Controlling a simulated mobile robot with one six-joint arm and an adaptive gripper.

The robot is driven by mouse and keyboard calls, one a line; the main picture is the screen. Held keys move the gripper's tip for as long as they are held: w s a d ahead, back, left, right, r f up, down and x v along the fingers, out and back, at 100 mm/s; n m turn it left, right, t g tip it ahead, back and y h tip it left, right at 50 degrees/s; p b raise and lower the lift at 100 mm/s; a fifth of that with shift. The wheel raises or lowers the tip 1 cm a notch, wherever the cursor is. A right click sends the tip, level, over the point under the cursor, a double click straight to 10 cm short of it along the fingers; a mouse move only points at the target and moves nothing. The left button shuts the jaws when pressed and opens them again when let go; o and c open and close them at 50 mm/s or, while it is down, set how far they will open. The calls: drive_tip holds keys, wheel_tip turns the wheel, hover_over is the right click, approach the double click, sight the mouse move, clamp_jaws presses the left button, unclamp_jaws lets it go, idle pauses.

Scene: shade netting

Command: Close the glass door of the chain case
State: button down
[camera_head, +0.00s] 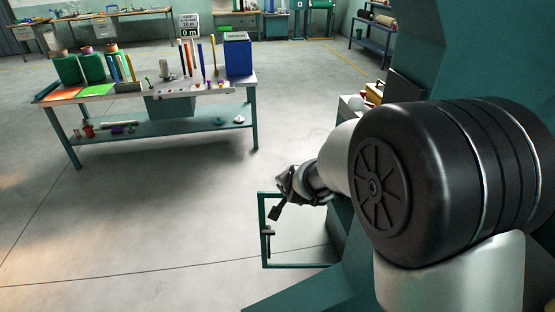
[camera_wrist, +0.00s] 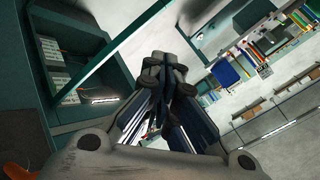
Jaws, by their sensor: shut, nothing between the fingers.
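The glass door (camera_head: 264,231) is a clear pane in a thin green frame with a dark handle on its left stile. It stands open, swung out to the left from the green chain case (camera_head: 338,232), which my arm partly hides. In the wrist view the open case shows at the left with pale boxes (camera_wrist: 57,70) inside. My gripper (camera_head: 276,210) is shut and empty, at the upper left part of the door frame. Its fingers also show in the wrist view (camera_wrist: 168,72). I cannot tell whether they touch the frame.
A workbench (camera_head: 190,88) with green containers, tools and a blue box stands at the back left. Shelving (camera_head: 370,32) and more benches line the far wall. The concrete floor (camera_head: 160,220) left of the door is clear. My arm fills the right side.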

drive_tip(key=w+a+f+m+t, duration=0.15)
drive_tip(key=w+a+f, duration=0.25)
drive_tip(key=f, duration=0.4)
drive_tip(key=m+t+h+p, duration=0.1)
drive_tip(key=m+t+p, duration=0.25)
drive_tip(key=m, duration=0.35)
approach(265, 220)
drive_tip(key=b+x, duration=0.6)
drive_tip(key=shift+s+f+b, duration=0.1)
drive_tip(key=shift+f+b, duration=0.1)
drive_tip(key=shift+b, duration=0.2)
drive_tip(key=shift+w+r, duration=0.1)
drive_tip(key=shift+w, duration=0.2)
drive_tip(key=shift+a+r, duration=0.1)
